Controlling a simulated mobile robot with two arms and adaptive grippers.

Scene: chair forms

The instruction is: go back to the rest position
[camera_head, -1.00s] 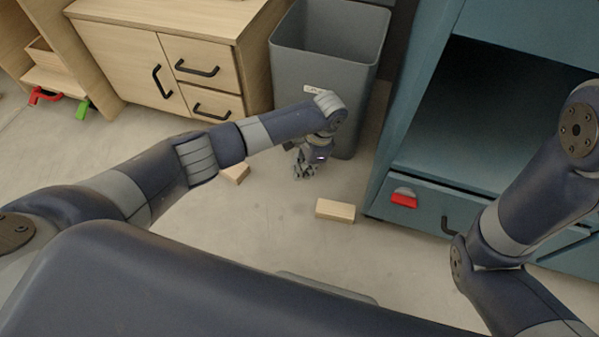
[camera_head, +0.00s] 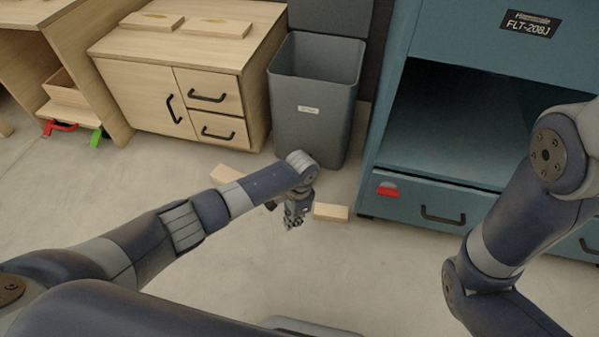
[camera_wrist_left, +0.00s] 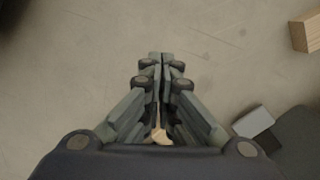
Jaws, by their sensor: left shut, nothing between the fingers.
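My left gripper (camera_head: 293,222) hangs at the end of my left arm, above the floor near the centre of the head view. In the left wrist view its fingers (camera_wrist_left: 160,60) are together, with nothing between them and bare floor beyond. My right arm comes in from the right in the head view, but its gripper is outside the picture.
A wooden block (camera_head: 330,212) lies on the floor right of my left gripper, another block (camera_head: 229,174) behind the arm. A grey bin (camera_head: 315,125) stands beyond, between a wooden cabinet (camera_head: 150,65) and a blue machine (camera_head: 490,60). The near floor is clear.

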